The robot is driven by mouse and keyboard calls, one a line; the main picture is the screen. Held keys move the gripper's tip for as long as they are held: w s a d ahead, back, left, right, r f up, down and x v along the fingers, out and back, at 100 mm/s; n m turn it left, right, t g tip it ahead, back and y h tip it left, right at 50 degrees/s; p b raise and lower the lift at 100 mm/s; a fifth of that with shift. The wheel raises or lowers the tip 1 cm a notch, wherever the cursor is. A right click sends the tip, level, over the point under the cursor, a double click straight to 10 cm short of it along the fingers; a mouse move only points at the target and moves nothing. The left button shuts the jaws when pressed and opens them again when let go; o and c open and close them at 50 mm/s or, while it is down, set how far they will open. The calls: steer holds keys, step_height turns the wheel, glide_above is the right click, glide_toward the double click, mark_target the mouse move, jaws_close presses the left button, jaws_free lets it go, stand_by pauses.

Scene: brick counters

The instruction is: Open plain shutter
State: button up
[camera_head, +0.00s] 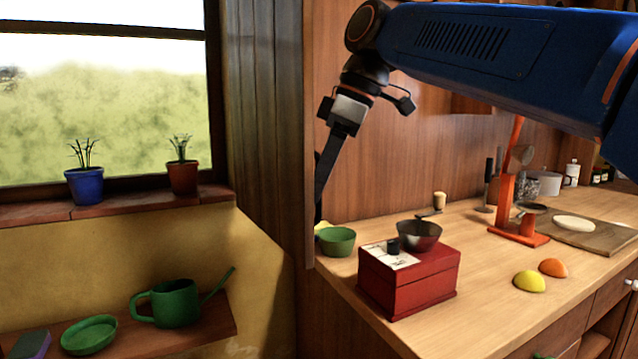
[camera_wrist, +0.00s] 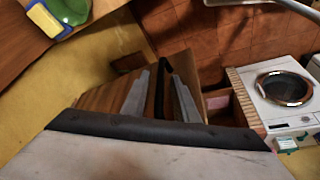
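The plain wooden panel (camera_head: 310,80), which looks like the plain shutter, stands upright right of the window, by the counter's left end. A thin dark upright bar (camera_head: 317,168) shows at its face; it looks like a handle. In the head view my gripper (camera_head: 320,205) points down beside this bar, close to the panel. In the wrist view my gripper's two grey fingers (camera_wrist: 160,95) stand apart, with a dark strip (camera_wrist: 160,85) between them. Gaps seem to show on both sides, so the fingers look open around it. Contact with it cannot be told.
A green bowl (camera_head: 337,241), a red box (camera_head: 410,285) and a metal bowl (camera_head: 419,234) sit on the counter (camera_head: 480,325) near my gripper. A green watering can (camera_head: 175,303) rests on a low shelf at left. A washing machine (camera_wrist: 262,108) shows in the wrist view.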

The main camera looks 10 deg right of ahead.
steer(key=v, duration=1.2)
stand_by(0.5)
